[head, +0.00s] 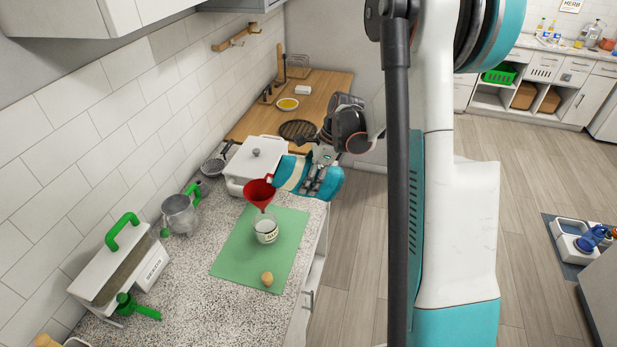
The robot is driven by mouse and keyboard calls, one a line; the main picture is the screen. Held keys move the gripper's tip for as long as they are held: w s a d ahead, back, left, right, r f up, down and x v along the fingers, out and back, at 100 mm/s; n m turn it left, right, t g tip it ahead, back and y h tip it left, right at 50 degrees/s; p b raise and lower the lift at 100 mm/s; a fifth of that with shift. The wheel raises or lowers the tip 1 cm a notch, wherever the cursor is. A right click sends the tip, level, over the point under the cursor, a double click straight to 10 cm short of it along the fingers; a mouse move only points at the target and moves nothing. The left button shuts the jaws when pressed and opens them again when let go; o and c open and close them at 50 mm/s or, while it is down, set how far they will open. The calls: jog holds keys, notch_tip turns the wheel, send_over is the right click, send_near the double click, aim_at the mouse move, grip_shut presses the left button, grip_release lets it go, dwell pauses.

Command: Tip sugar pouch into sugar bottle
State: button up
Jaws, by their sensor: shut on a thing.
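The sugar bottle (266,232), a clear glass jar with a pale label, stands upright on a green mat (240,256). A red funnel (258,191) sits in its mouth. My gripper (314,180) is shut on the sugar pouch (291,172), which is teal with a cream band. The pouch is tilted, with its narrow end at the funnel's rim, above and to the right of the bottle. Part of the pouch is hidden behind the fingers. I cannot make out any flow of sugar or the fill level in the bottle.
A cork stopper (267,279) lies on the mat's front part. A white lidded box (252,160) stands behind the funnel. A metal jug (181,214) and a green-handled bin (118,272) stand at left. The counter's edge is right of the mat.

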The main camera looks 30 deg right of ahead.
aim_at(305, 162)
jog(key=shift+w+a+r+g+h+p, duration=0.15)
jog(key=shift+r+g+h+p, duration=0.2)
jog(key=shift+r+h+p, duration=0.65)
jog(key=shift+s+a+r+g+h+p, duration=0.1)
jog(key=shift+r+g+h+p, duration=0.35)
jog(key=shift+p, duration=1)
jog(key=shift+w, duration=0.1)
jog(key=shift+a+r+h, duration=0.15)
jog(key=shift+r+h, duration=0.2)
dwell(3.0)
jog(key=shift+a+r+h, duration=0.15)
jog(key=shift+r+h, duration=0.15)
dwell(1.1)
